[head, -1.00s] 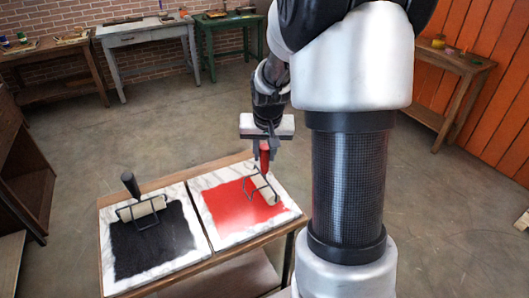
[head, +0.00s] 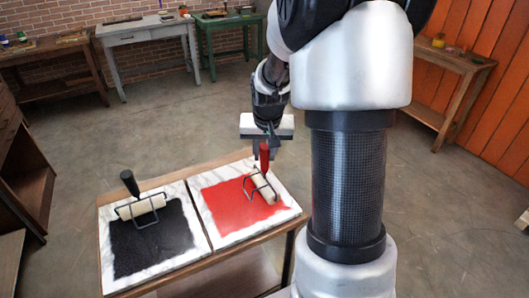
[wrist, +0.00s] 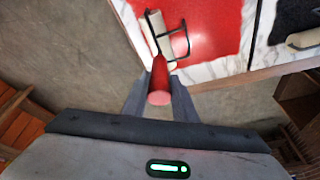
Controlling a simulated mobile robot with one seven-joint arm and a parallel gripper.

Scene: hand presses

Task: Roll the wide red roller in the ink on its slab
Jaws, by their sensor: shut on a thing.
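The red-handled roller (head: 264,187) has a pale cylinder in a dark wire frame. It sits at the right part of the red ink patch (head: 232,208) on the right marble slab (head: 287,216). My gripper (head: 264,152) is shut on its red handle, above the slab's far right side. In the wrist view the handle stands between my fingers (wrist: 160,92), and the roller's cylinder (wrist: 160,35) lies at the ink's edge. I cannot tell for sure whether the cylinder touches the ink.
A second roller (head: 140,206) with a black handle rests on the left slab (head: 112,283) by the black ink (head: 152,242). Both slabs share a wooden table (head: 170,180). Workbenches (head: 150,33) stand along the far wall. Open floor surrounds the table.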

